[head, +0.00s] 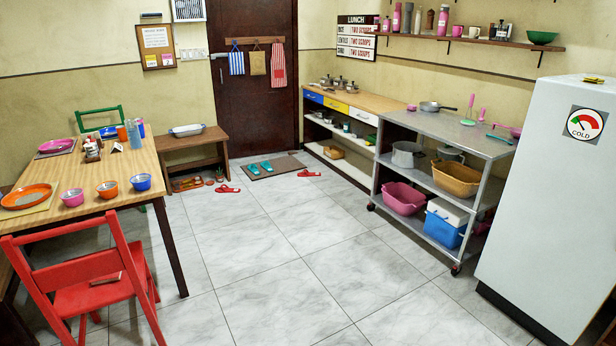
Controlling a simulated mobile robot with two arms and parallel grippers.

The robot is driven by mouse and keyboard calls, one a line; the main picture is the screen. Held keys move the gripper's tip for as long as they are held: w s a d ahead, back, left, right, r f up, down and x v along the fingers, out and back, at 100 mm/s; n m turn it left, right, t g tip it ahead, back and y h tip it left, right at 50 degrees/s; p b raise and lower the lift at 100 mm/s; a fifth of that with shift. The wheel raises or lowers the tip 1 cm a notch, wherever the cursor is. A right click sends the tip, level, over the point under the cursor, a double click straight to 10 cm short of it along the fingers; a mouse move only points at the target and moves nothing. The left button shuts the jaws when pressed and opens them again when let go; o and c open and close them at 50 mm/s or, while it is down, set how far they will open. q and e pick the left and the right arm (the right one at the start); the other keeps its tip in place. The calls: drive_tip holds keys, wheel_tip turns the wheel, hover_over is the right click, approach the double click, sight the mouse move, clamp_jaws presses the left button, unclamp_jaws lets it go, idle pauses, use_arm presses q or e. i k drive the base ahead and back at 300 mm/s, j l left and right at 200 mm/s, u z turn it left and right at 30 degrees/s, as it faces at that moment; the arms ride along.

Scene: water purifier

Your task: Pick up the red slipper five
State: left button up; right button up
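A red slipper (228,188) lies on the tiled floor in front of the small bench. Another red slipper (308,173) lies on the floor just right of the doormat. The head view shows no number on either, so I cannot tell which one is slipper five. More footwear (188,184) in red and brown tones sits low under the bench, too small to make out clearly. Neither of my grippers is in view.
A pair of teal slippers (260,167) lies on the doormat (288,163) before the dark door. A dining table (105,175) and red chair (85,290) stand left. A metal cart (450,140) and fridge (545,215) stand right. The middle floor is clear.

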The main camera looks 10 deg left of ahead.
sight(302, 175)
drive_tip(key=i+u, duration=0.4)
drive_tip(key=i, duration=5)
